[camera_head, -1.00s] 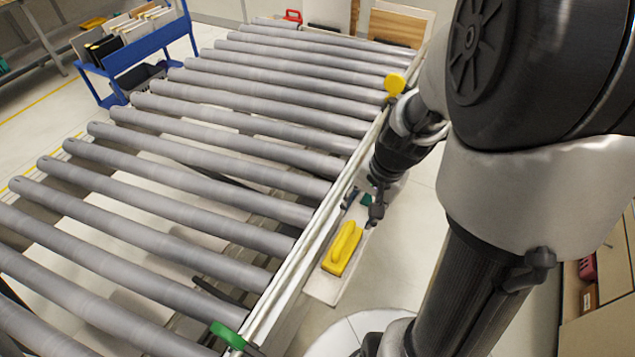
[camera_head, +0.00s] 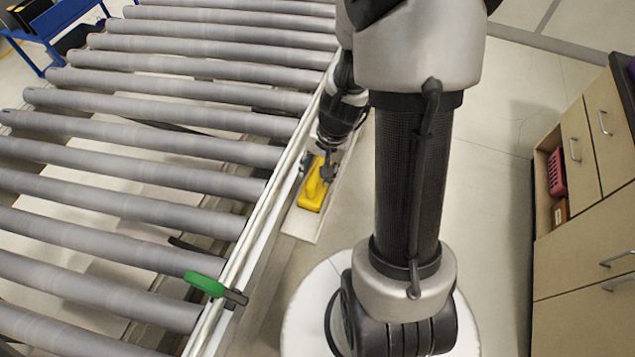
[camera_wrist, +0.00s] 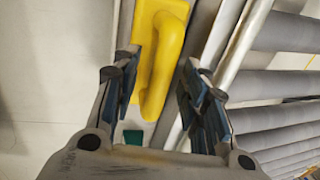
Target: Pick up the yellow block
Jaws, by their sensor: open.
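The yellow block (camera_head: 314,190) has a raised handle and lies on a narrow pale shelf (camera_head: 301,225) beside the roller conveyor. In the head view my gripper (camera_head: 327,168) is over the block's far end and hides part of it. In the wrist view the block (camera_wrist: 158,45) lies ahead, its handle reaching back between the open fingers of my gripper (camera_wrist: 158,88). The fingers stand on either side of the handle with nothing held. I cannot tell exactly how high the fingers are above the block.
The roller conveyor (camera_head: 150,155) fills the left side, its metal rail running close beside the shelf. A green handle (camera_head: 205,284) sticks out at the rail. A small green piece (camera_wrist: 133,137) lies near my gripper. Drawer cabinets (camera_head: 590,215) stand at the right, with clear floor between.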

